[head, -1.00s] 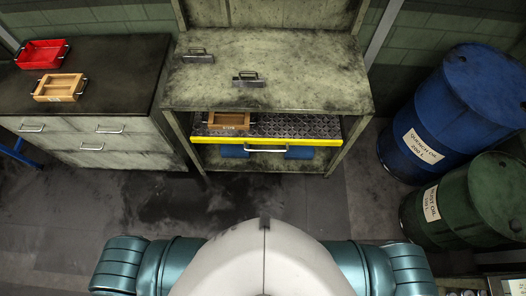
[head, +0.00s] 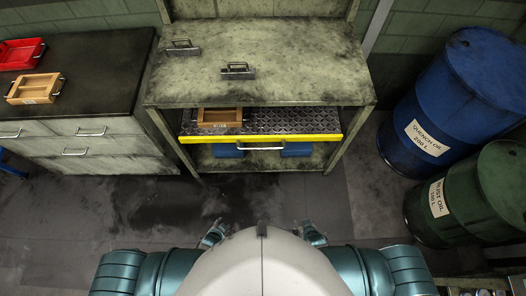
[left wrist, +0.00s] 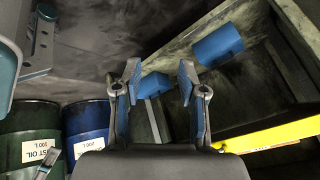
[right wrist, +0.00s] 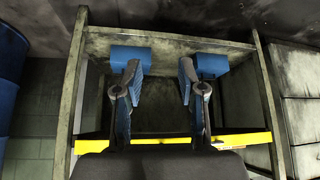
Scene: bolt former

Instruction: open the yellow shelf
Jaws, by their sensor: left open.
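The yellow shelf (head: 297,140) is a dark diamond-plate tray with a yellow front edge and a pale bar handle (head: 262,148) at its middle. It sits under the top of the worn green workbench (head: 260,68). Its yellow edge also shows in the left wrist view (left wrist: 275,134) and the right wrist view (right wrist: 243,140). My left gripper (head: 214,232) is low in the head view, apart from the shelf, with its fingers open and empty (left wrist: 160,72). My right gripper (head: 312,232) is likewise apart from the shelf, open and empty (right wrist: 158,72).
A wooden box (head: 219,117) stands on the shelf's left part. Blue blocks (head: 228,150) lie below the shelf. A drawer cabinet (head: 100,150) stands left. Blue (head: 460,90) and green (head: 470,200) drums stand right. The floor before the bench is clear.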

